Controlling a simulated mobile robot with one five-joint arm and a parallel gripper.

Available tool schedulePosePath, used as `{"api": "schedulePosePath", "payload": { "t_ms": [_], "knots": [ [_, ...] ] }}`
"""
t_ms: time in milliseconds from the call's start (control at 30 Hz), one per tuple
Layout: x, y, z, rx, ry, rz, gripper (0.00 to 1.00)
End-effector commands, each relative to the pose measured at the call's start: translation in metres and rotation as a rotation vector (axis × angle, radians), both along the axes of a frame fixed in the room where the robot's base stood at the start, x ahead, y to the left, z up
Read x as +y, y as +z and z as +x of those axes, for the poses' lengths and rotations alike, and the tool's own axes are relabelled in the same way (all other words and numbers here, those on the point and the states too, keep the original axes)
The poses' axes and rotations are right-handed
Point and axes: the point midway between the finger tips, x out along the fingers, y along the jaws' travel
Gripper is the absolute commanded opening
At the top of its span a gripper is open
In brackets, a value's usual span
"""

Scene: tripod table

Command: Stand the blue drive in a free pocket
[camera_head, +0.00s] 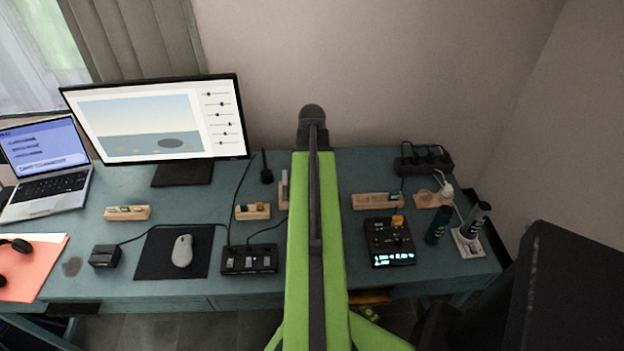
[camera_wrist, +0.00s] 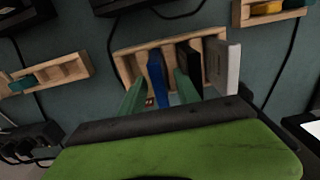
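The blue drive (camera_wrist: 157,78) stands on edge in a wooden rack (camera_wrist: 128,68) in the wrist view, leaning slightly. My gripper (camera_wrist: 159,92) is open, with one green finger on each side of the blue drive and a visible gap to each. A black drive (camera_wrist: 188,66) and a light grey drive (camera_wrist: 225,66) stand further right in the rack. Bare gaps show between the rack's dividers; the drives' lower ends are partly hidden by my gripper. In the head view my green arm covers most of this rack; only its left end (camera_head: 283,192) shows.
Wooden holders with small items stand to the left (camera_wrist: 45,75) and upper right (camera_wrist: 270,11) in the wrist view. A black power strip (camera_head: 424,162), a control box (camera_head: 389,242), a switch box (camera_head: 249,259) and the monitor (camera_head: 155,118) stand on the desk. Cables run between them.

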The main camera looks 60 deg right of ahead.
Motion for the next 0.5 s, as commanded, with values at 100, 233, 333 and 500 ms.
{"api": "schedulePosePath", "payload": {
  "t_ms": [100,233,333,500],
  "knots": [
    [0.0,0.013,0.0,0.0,0.0,0.0,0.39],
    [0.0,0.035,0.0,0.0,0.0,0.0,0.39],
    [0.0,0.057,0.0,0.0,0.0,0.0,0.39],
    [0.0,0.096,0.0,0.0,0.0,0.0,0.39]
  ]
}}
